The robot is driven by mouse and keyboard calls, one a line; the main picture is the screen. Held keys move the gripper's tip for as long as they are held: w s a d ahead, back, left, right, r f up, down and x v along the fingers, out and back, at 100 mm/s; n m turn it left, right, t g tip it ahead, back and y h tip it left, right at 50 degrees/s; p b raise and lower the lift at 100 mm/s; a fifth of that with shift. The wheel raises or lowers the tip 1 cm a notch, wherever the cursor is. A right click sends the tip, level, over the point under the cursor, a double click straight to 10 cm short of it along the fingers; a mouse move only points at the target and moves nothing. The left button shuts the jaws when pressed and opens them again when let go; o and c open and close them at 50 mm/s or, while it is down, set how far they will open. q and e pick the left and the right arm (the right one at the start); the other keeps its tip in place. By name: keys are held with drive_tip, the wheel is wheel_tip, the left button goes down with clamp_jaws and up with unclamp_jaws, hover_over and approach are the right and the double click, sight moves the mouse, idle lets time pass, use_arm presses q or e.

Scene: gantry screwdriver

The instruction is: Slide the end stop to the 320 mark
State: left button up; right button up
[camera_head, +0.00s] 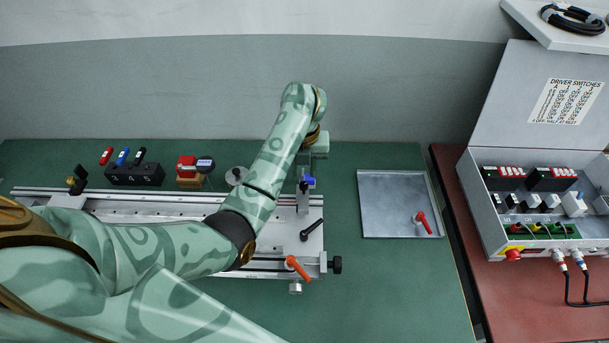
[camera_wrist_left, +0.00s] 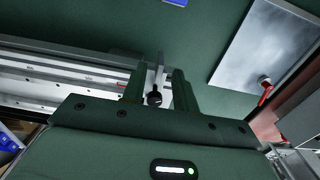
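The long pale rail (camera_head: 150,196) lies across the table, partly covered by my left arm; it also shows in the left wrist view (camera_wrist_left: 62,72). An upright grey post (camera_head: 303,200) stands near its right end and looks like the end stop. My left gripper (camera_head: 304,160) is over the rail's right end, its fingers mostly hidden in the head view. In the left wrist view its two dark green fingers (camera_wrist_left: 155,92) are apart, with a grey upright piece with a black knob (camera_wrist_left: 154,98) between them. I cannot tell whether they touch it. The 320 mark is not readable.
A black lever (camera_head: 311,230) and an orange lever (camera_head: 298,268) sit at the rail's right end. A metal tray (camera_head: 385,205) with a red-handled piece (camera_head: 424,222) lies to the right. Beyond it stands an open switch case (camera_head: 520,245). A black holder (camera_head: 135,174) stands behind the rail.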

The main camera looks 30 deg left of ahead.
use_arm(q)
drive_tip(key=shift+f, duration=0.6)
drive_tip(key=shift+a, duration=0.1)
use_arm(e)
drive_tip(key=shift+s+a+f, duration=0.25)
drive_tip(key=shift+s, duration=0.2)
drive_tip(key=shift+d, duration=0.1)
